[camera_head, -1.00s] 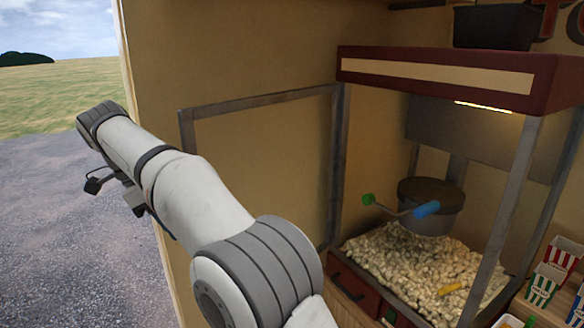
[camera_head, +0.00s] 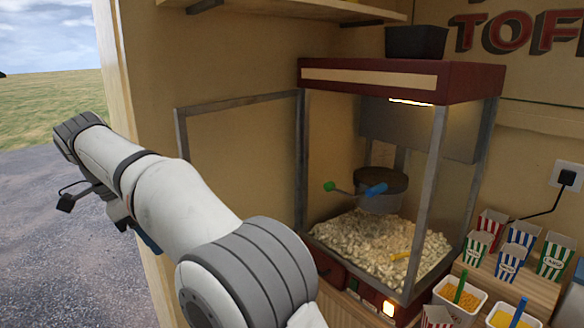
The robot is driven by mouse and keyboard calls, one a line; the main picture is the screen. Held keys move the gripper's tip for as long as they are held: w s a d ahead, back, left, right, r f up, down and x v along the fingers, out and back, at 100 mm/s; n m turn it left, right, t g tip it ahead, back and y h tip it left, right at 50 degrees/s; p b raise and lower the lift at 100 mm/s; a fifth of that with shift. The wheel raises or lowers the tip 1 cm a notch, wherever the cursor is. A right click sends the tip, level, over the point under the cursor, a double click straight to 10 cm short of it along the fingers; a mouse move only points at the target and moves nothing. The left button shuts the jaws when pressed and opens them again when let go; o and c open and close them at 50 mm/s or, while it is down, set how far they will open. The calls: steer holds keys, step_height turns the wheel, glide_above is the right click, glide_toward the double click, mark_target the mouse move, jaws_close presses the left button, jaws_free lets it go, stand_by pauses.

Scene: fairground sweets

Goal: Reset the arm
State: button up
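My arm (camera_head: 170,192) reaches from the bottom centre up to the left, past the edge of the stall wall and over the gravel. Its far end is at the left. A small dark part (camera_head: 66,203) and cable hang below the far end. The gripper's fingertips cannot be made out, so I cannot tell whether it is open or shut, or whether it holds anything. The arm is apart from the popcorn machine (camera_head: 400,78).
The machine's glass door (camera_head: 240,102) stands open on its left. Popcorn (camera_head: 350,238) lies inside under a kettle (camera_head: 382,190), with a yellow scoop handle on it. Striped cartons (camera_head: 555,255) and tubs (camera_head: 460,300) stand at the right. A wall socket (camera_head: 567,177) is at the right edge.

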steer(key=d+f+n+y+b, duration=0.25)
steer(key=d+n, duration=0.35)
steer(key=d, duration=1.8)
steer(key=s+d+f+n+t+y+b, duration=0.1)
steer(key=s+d+f+n, duration=0.6)
steer(key=s+d+f, duration=0.9)
steer(key=shift+d+f+t+b, duration=0.15)
steer(key=shift+d+t+b, duration=0.3)
steer(key=shift+b, duration=0.25)
